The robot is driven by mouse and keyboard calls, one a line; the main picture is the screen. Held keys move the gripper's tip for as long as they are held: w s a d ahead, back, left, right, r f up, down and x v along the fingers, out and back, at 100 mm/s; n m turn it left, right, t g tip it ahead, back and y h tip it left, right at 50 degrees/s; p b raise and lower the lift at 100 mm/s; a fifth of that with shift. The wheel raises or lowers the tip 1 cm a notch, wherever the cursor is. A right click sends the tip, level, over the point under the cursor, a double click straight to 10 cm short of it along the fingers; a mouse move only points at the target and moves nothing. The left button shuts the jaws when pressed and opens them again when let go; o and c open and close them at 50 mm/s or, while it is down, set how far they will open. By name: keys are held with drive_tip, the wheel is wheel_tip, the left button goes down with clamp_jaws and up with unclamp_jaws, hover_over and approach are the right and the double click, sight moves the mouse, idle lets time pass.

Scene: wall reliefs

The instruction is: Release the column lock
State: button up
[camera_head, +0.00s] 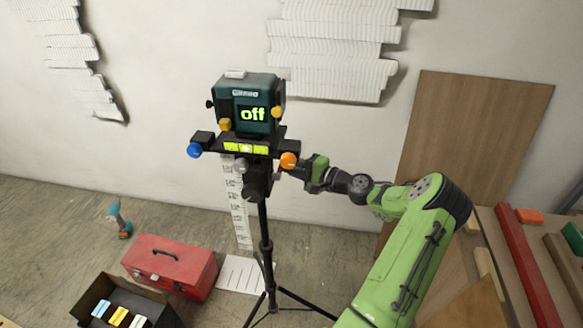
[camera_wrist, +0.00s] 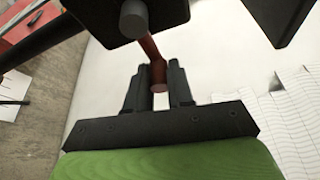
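A tripod with a black column (camera_head: 263,215) carries a dark green laser level (camera_head: 252,108) whose display reads "off". A red lever (camera_wrist: 157,68) runs from the dark mount down between my gripper's fingers in the wrist view. In the head view only a small red bit shows under the orange knob. My gripper (camera_wrist: 160,85) has its fingers close together on both sides of the lever's end and looks shut on it. In the head view my gripper (camera_head: 297,172) is right of the column top, partly behind the orange knob (camera_head: 288,160).
A blue knob (camera_head: 194,150) sits at the platform's left end, a grey knob (camera_head: 240,165) below it. A red toolbox (camera_head: 170,266), an open black box (camera_head: 110,288) and a drill (camera_head: 119,220) are on the floor. A workbench (camera_head: 505,262) with planks stands right.

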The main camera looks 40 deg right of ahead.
drive_tip(key=o, duration=0.4)
drive_tip(key=p+v, duration=0.2)
drive_tip(key=v, duration=1.3)
drive_tip(key=shift+s+r, duration=0.15)
drive_tip(key=shift+s, duration=0.25)
